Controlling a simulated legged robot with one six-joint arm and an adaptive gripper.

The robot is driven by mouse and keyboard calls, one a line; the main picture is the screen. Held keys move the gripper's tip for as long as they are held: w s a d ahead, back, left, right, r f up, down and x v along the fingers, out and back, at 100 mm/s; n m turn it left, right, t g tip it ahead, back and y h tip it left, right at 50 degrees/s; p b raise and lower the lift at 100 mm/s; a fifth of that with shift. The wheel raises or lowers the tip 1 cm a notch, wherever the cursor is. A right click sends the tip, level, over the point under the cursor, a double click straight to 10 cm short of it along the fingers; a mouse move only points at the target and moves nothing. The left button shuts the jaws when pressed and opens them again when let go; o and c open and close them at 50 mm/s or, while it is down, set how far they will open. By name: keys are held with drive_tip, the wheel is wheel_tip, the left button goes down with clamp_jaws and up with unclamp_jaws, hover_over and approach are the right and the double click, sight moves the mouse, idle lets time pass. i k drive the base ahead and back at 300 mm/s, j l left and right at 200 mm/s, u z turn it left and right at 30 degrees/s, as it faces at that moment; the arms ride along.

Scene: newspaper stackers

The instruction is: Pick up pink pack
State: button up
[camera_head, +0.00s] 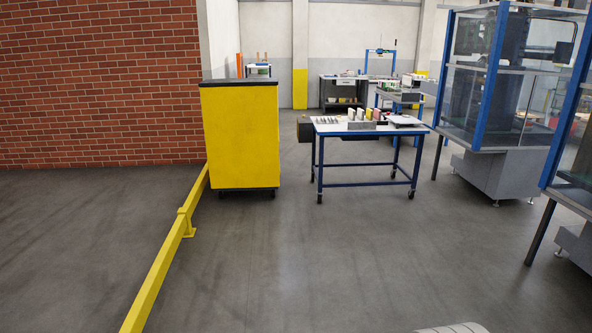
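Several small upright packs, white, yellow and reddish, stand in a row on a blue-legged table (343,129) ahead, right of centre. The reddish one (377,115) at the right of the row may be the pink pack, but it is too small and far to be sure. My gripper is not in view.
A yellow cabinet (240,138) with a dark top stands left of the table. A low yellow rail (160,268) runs along the floor at left. Blue-framed glass machines (500,95) stand at right. The grey floor (320,260) before the table is clear.

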sight(376, 113)
drive_tip(key=i+l+z, duration=0.3)
drive_tip(key=i, duration=0.4)
drive_tip(key=i+j+z, duration=0.1)
drive_tip(key=i+z, duration=0.15)
drive_tip(key=i, duration=1.95)
drive_tip(key=i+l, duration=0.1)
drive_tip(key=i, duration=2.85)
drive_tip(key=i+u, duration=0.25)
drive_tip(key=i, duration=0.3)
drive_tip(key=i+l+u, duration=0.3)
drive_tip(key=i, duration=0.2)
drive_tip(key=i+l+z, duration=0.25)
drive_tip(key=i, duration=0.2)
drive_tip(key=i+l+z, duration=0.25)
drive_tip(key=i, duration=0.2)
